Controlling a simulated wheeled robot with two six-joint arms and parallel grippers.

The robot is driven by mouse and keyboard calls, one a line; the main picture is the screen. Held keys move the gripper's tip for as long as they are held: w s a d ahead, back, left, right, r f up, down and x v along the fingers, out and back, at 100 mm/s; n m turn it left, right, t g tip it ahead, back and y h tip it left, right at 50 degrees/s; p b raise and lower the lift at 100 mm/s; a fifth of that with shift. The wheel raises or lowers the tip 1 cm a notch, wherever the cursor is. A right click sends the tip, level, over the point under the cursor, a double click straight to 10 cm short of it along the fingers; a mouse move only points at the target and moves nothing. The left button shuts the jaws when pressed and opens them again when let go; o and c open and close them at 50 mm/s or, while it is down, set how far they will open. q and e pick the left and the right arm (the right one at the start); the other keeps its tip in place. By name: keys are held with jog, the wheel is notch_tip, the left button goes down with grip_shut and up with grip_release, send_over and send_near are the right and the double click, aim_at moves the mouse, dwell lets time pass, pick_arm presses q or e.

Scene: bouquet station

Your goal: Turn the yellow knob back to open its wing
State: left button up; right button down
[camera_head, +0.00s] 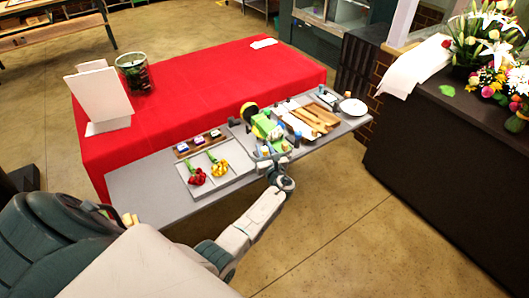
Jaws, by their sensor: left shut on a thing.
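A small green and yellow device (266,127) stands on the grey board along the near side of the table. My left gripper (267,147) is at the near side of the device, shut on a small part there that looks like the yellow knob. The fingers and the device's parts overlap, so the knob's turn and the wing's position cannot be told. My right gripper is not in view.
Left of the device are a white tray (232,181) with red and yellow flowers and a dark rack of small pots (198,143). Right are wooden strips (315,119) and a white dish (353,107). The red cloth (205,90) behind is mostly clear.

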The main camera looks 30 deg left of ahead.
pick_arm(q)
jog(key=n+g+y+b, duration=0.2)
jog(key=n+g+b, duration=0.1)
jog(key=g+b, duration=0.1)
jog(key=shift+w+f, duration=0.15)
jog(key=shift+r+n+g+y+b, duration=0.2)
jog(key=shift+n+g+y+b, duration=0.5)
jog(key=shift+n+g+b, duration=0.85)
jog(key=shift+m+g, duration=0.25)
jog(key=shift+g, duration=0.1)
jog(key=o, duration=0.9)
jog(key=shift+o, duration=0.2)
